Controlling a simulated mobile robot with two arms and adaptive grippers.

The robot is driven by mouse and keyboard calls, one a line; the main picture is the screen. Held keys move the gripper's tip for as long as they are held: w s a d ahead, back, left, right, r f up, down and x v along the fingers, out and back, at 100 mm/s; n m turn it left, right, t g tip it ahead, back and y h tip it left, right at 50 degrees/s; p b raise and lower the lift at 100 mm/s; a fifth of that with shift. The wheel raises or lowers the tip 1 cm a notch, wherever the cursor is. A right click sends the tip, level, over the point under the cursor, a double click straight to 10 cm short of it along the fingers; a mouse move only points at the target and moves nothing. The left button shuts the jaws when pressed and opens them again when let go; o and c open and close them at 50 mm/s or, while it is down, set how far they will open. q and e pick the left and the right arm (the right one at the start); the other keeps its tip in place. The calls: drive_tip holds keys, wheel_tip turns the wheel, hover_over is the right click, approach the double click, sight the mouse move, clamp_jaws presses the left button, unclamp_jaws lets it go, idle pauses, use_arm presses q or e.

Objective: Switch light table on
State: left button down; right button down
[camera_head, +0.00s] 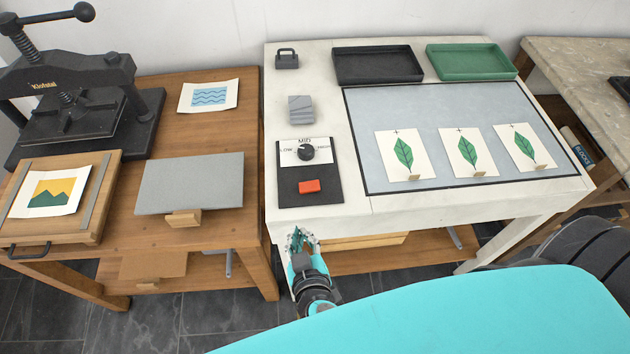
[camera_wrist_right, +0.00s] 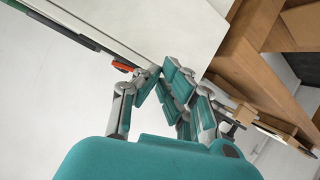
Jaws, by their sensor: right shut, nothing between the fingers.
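The light table (camera_head: 405,210) is a white table with a grey panel (camera_head: 375,110) set in its top. A dark control plate (camera_head: 290,190) at its left front carries a black dial (camera_head: 305,152) marked LOW, MID and HIGH, and an orange-red switch (camera_head: 309,186) below it. The dial points up near MID. My right gripper (camera_head: 297,238) is shut and empty, just in front of the table's front edge, below the switch and apart from it. In the wrist view the gripper (camera_wrist_right: 160,78) shows its fingers together, with the orange-red switch (camera_wrist_right: 122,67) beyond them. My left gripper is out of view.
Three leaf prints (camera_head: 404,154) lie on the panel. A wooden table (camera_head: 200,132) with a press (camera_head: 75,85) is at left.

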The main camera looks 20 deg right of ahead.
drive_tip(key=d+r+m+t+h, duration=0.2)
drive_tip(key=d+r+m, duration=0.1)
drive_tip(key=r, duration=0.8)
drive_tip(key=p, duration=0.4)
hover_over(315, 194)
drive_tip(key=shift+w+a+f, duration=0.1)
drive_tip(key=shift+f, duration=0.45)
drive_tip(key=shift+w+a+f, duration=0.1)
drive_tip(key=shift+f, duration=0.4)
drive_tip(key=f, duration=0.3)
drive_tip(key=shift+s+d, duration=0.15)
drive_tip(key=shift+d, duration=0.05)
drive_tip(key=shift+s+f, duration=0.1)
drive_tip(key=shift+f, duration=0.6)
